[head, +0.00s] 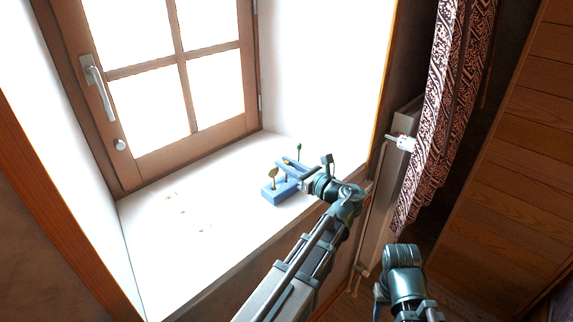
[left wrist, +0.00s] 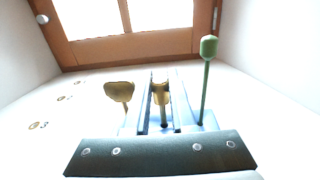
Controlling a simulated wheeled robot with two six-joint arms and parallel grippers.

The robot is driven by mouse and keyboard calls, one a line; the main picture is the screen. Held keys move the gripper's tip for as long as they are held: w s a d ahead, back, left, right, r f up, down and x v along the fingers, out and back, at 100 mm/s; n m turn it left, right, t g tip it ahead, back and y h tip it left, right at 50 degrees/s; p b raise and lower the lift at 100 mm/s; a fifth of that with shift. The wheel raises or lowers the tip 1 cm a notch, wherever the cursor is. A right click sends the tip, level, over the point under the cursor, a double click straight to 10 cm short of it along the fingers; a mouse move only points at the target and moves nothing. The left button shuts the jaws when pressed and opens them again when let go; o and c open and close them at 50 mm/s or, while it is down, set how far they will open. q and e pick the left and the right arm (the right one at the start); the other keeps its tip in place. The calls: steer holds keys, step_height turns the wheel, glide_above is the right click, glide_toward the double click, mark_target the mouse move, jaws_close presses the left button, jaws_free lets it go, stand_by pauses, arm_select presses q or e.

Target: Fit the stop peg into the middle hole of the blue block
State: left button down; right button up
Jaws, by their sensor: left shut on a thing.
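The blue block (head: 277,196) sits on the white window sill and also shows in the left wrist view (left wrist: 208,124), partly hidden behind my gripper. A peg with a flat olive-yellow head (left wrist: 119,91) stands on its left, and a tall green-headed peg (left wrist: 209,48) stands on its right. My left gripper (head: 280,168) is over the block. In the left wrist view its fingers (left wrist: 161,84) are shut on a brass-yellow peg (left wrist: 161,96), upright between the other two. I take this for the stop peg. Its lower end is hidden, so I cannot tell how deep it sits.
Small brass-coloured bits (left wrist: 38,125) lie on the sill (head: 205,240) to the left; the sill between is clear. A wooden window (head: 190,145) stands behind. A radiator valve (head: 403,143) and patterned curtain (head: 440,120) are at the right.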

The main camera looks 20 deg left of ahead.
arm_select(q)
steer(key=shift+f+b, duration=0.85)
steer(key=shift+f, duration=0.05)
arm_select(e)
steer(key=shift+f, duration=0.95)
arm_select(q)
steer(key=c, duration=0.7)
jaws_free()
